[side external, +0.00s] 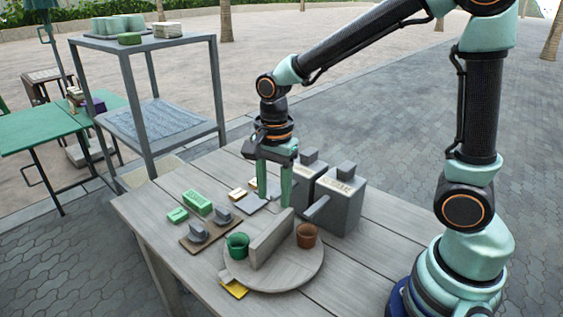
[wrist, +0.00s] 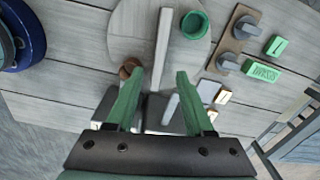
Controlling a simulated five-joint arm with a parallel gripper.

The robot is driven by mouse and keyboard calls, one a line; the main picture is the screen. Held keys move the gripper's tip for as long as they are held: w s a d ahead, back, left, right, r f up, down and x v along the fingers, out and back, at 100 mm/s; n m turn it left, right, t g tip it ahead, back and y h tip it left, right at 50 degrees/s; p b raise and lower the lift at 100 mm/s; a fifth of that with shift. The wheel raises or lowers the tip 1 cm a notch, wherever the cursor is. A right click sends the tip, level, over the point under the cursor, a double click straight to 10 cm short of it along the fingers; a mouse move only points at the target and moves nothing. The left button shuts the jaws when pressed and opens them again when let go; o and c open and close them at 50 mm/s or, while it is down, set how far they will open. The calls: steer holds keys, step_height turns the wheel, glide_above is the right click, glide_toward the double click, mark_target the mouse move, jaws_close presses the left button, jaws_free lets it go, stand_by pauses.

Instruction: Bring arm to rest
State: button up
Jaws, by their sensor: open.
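My gripper (side external: 272,180) hangs above the table, with its two green fingers pointing down and apart. In the wrist view my gripper (wrist: 155,85) is open and nothing shows between its fingers except the table area and things below. The fingers are near the back edge of a round wooden board (side external: 300,278). On that board stand a green cup (side external: 238,245), a brown clay cup (side external: 306,236) and an upright grey divider (side external: 270,240) between them. The green cup (wrist: 194,25) and the brown cup (wrist: 130,68) also show in the wrist view.
Two grey boxes (side external: 341,205) with lids stand close behind and right of my gripper. A brown tray (side external: 210,233) with grey knobs and green blocks (side external: 197,203) lie at the left. A yellow piece (side external: 234,288) lies by the board. A grey shelf (side external: 150,90) stands beyond the table.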

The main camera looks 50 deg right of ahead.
steer(key=s+d+r+n+t, duration=0.5)
steer(key=r+n, duration=0.5)
steer(key=n, duration=0.5)
steer(key=shift+s+n, duration=0.4)
steer(key=shift+s, duration=0.3)
